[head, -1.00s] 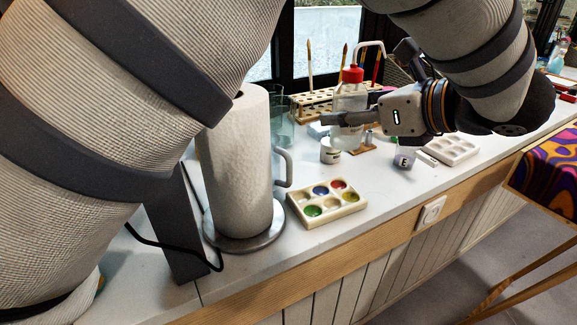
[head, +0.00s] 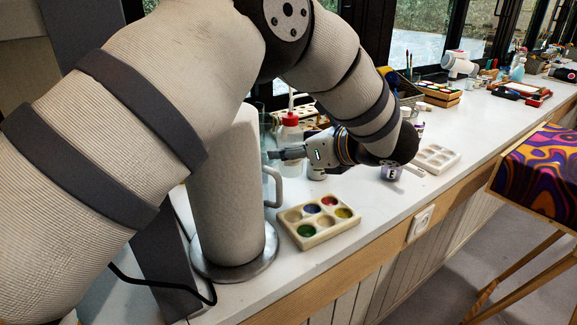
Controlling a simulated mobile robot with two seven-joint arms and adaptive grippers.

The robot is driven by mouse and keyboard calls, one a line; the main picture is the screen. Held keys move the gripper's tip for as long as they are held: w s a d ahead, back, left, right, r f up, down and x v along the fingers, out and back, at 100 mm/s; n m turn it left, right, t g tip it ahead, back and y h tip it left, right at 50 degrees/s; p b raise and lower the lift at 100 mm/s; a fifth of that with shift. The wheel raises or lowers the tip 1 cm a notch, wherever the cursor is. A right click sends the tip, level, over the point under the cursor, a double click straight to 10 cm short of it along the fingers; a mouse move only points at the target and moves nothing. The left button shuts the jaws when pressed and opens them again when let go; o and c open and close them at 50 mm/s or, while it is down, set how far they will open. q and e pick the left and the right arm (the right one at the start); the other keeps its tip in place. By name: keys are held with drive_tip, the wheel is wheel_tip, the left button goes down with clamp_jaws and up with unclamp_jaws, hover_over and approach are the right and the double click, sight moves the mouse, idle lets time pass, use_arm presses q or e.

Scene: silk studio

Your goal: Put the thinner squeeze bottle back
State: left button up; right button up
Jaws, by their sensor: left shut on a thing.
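A clear squeeze bottle (head: 290,133) with a red cap and thin bent spout stands upright behind the paper towel roll's right side. My left gripper (head: 283,154) is shut on its body, reaching in from the right. The fingers and gripper body hide part of the bottle, and I cannot tell whether its base touches the counter. No second squeeze bottle can be made out clearly. My right gripper is not in view.
A paper towel roll (head: 228,195) on a metal stand is close to the gripper. A paint palette (head: 318,221) lies in front, an empty white palette (head: 436,159) to the right. A brush rack (head: 309,112) stands behind. Bare counter (head: 385,203) lies between the palettes.

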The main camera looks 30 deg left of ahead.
use_arm(q)
drive_tip(key=f, duration=0.3)
drive_tip(key=a+f, duration=0.1)
drive_tip(key=shift+w+f, duration=0.25)
drive_tip(key=shift+w, duration=0.05)
drive_tip(key=shift+c, duration=0.3)
drive_tip(key=shift+a, duration=0.1)
drive_tip(key=shift+f, duration=0.15)
drive_tip(key=o, duration=0.8)
drive_tip(key=shift+d+r, duration=0.3)
drive_tip(key=v, duration=1.1)
drive_tip(key=shift+s+d+r+b, duration=0.1)
drive_tip(key=shift+s+d+b, duration=0.1)
drive_tip(key=shift+b, duration=0.1)
